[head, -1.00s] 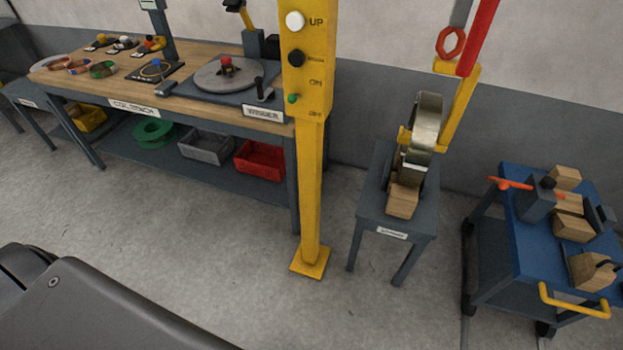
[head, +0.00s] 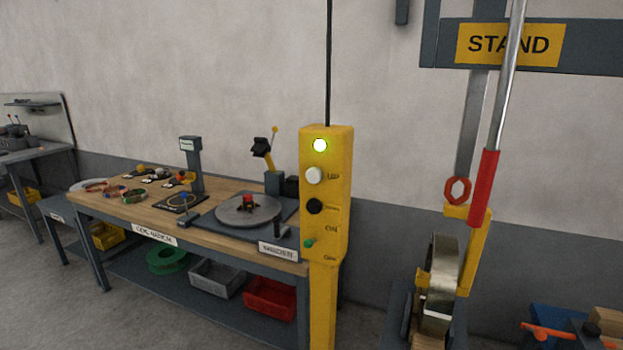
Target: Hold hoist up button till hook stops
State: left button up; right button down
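The yellow hoist control post (head: 327,240) stands right of the bench in the head view. Its white UP button (head: 314,176) sits above a black button (head: 315,206) and a green switch (head: 308,243) by the ON label. To the right, a yellow hook (head: 476,250) hangs beside a metal coil (head: 440,278) on a small stand (head: 397,310). A red ring (head: 458,190) is just above the hook. I cannot tell if hook and coil touch. Neither of my grippers is in view.
A wooden-topped bench (head: 105,205) with a round winder plate (head: 247,211) stands left of the post. A red bin (head: 269,298) and a grey bin (head: 216,278) are on its lower shelf. A blue cart (head: 556,317) shows at the lower right.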

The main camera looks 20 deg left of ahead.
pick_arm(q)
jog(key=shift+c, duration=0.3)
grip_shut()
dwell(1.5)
